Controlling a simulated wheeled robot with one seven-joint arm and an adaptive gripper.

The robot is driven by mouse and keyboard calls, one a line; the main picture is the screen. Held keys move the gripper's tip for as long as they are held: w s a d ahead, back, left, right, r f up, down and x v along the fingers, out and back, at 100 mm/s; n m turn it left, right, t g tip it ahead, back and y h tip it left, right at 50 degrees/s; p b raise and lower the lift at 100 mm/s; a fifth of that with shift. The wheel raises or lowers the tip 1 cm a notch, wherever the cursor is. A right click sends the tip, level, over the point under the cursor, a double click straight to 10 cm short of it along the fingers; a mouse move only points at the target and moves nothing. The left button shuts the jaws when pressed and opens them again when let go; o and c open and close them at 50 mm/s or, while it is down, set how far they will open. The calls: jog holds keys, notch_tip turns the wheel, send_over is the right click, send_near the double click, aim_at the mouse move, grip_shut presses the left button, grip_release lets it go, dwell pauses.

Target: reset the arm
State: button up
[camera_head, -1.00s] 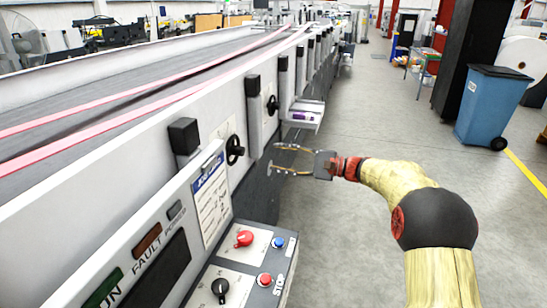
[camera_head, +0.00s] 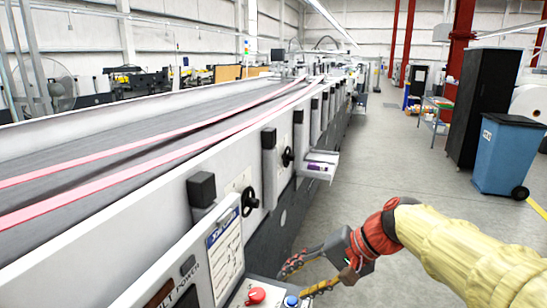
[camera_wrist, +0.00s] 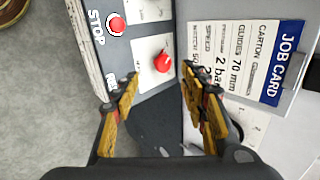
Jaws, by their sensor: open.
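My arm (camera_head: 460,245) reaches in from the right in the head view, in a yellow sleeve with a red joint. My gripper (camera_head: 290,278) is open, its yellow fingers apart, beside the folder gluer (camera_head: 165,205) and near the red knob (camera_head: 256,295) of its control panel. In the wrist view my gripper (camera_wrist: 160,92) shows nothing between its fingers. Beyond the fingertips lie the panel's red knob (camera_wrist: 163,62), a red STOP button (camera_wrist: 116,24) and the job card (camera_wrist: 240,62).
Black handwheels (camera_head: 250,200) stick out from the machine's side, and a small tray (camera_head: 318,165) juts out farther along. A blue bin (camera_head: 507,155) and a black cabinet (camera_head: 482,105) stand at the right. The grey floor (camera_head: 390,165) between is clear.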

jog(key=s+d+f+n+t+h, duration=0.1)
jog(key=s+d+h, duration=0.3)
jog(key=s, duration=0.5)
jog(key=s+d+f+n+t+h, duration=0.1)
jog(key=s+d+f+n+h, duration=0.2)
jog(key=s+d, duration=0.6)
jog(key=shift+s+f+n+t+h+p, duration=0.3)
jog(key=shift+s+f+t+h+p, duration=0.25)
jog(key=shift+s, duration=0.25)
